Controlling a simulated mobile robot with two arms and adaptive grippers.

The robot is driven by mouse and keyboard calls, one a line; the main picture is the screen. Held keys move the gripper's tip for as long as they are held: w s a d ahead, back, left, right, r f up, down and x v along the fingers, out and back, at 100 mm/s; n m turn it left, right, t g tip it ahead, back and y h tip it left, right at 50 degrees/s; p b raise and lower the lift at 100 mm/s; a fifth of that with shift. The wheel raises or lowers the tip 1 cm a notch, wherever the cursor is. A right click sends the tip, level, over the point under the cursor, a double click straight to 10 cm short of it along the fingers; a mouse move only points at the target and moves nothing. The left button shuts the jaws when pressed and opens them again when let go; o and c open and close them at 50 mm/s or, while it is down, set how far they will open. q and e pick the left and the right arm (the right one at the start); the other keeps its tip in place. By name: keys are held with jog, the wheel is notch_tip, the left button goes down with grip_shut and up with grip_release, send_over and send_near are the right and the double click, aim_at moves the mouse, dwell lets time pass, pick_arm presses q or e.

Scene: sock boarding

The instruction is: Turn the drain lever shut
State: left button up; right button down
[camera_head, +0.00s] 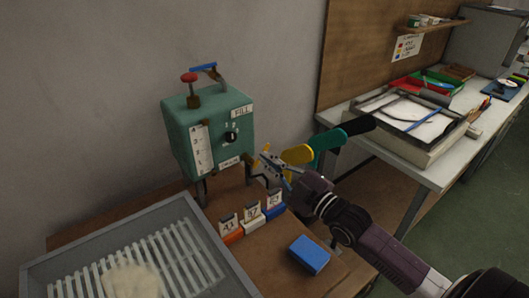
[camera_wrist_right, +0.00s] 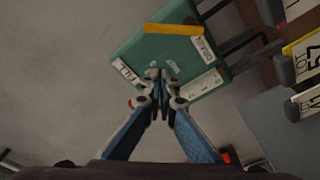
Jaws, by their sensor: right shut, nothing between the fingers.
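The green box (camera_head: 207,130) stands against the wall on legs, with FILL and DRAIN labels on its front. In the right wrist view, a yellow bar (camera_wrist_right: 172,28) lies beside the DRAIN label (camera_wrist_right: 202,42); it looks like the drain lever. In the head view, my right gripper hides much of the area by the box's lower right corner. My right gripper (camera_head: 268,166) is shut and empty beside that corner; its closed tips (camera_wrist_right: 158,76) show in front of the box, apart from the yellow bar. Contact with the box cannot be told. My left gripper is out of view.
A red knob (camera_head: 188,77) and blue lever (camera_head: 203,67) top the box. Numbered cards (camera_head: 252,213) and a blue block (camera_head: 309,254) sit below on the wooden table. A grey slatted tray (camera_head: 190,255) is at front left. Yellow, green and black paddle shapes (camera_head: 327,141) stand behind my gripper.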

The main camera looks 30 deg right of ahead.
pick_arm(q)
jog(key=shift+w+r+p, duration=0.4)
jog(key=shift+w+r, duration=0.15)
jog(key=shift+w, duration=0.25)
pick_arm(e)
jog(key=w, duration=0.1)
jog(key=w+d+f, duration=0.1)
jog(key=w, duration=0.1)
jog(key=w+f, duration=0.1)
jog(key=w, duration=0.1)
jog(key=shift+w+d+f, duration=0.1)
jog(key=shift+d, duration=0.25)
